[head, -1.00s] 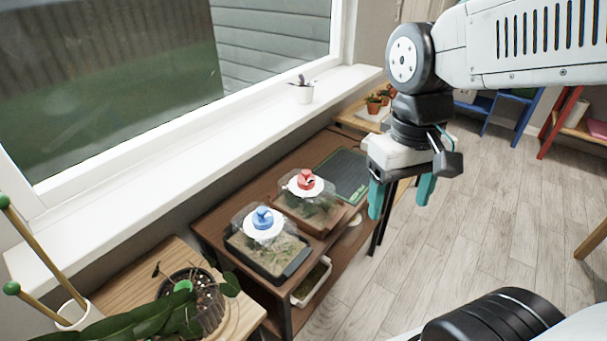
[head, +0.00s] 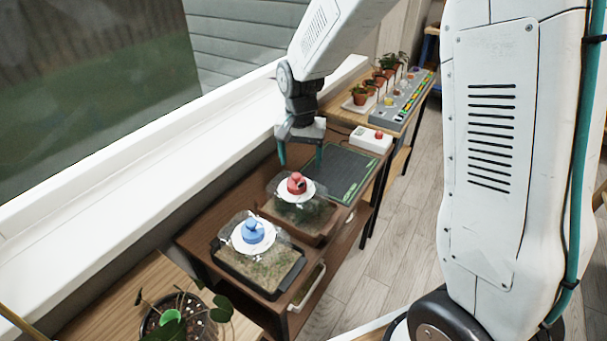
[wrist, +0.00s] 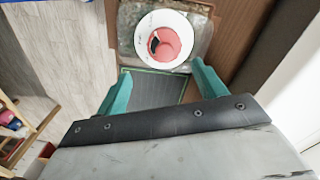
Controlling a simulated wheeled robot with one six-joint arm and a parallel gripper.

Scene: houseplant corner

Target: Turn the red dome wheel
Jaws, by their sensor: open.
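The red dome wheel (head: 296,184) sits on a white disc on top of a clear dome over a brown tray (head: 322,238), in the middle of the brown shelf. In the wrist view the red wheel (wrist: 168,42) shows at the top centre, beyond my fingertips, with a dark mark on its left side. My gripper (head: 301,166) is open and empty, its teal fingers pointing down above and just behind the red wheel in the head view. In the wrist view the fingers (wrist: 162,80) stand wide apart, with the wheel ahead of the gap between them.
A blue dome wheel (head: 254,231) on a similar covered tray stands nearer. A dark green mat (head: 347,172) lies behind the red one. A white box with a red button (head: 372,137), potted plants (head: 362,92) and a window sill (head: 130,165) surround the shelf.

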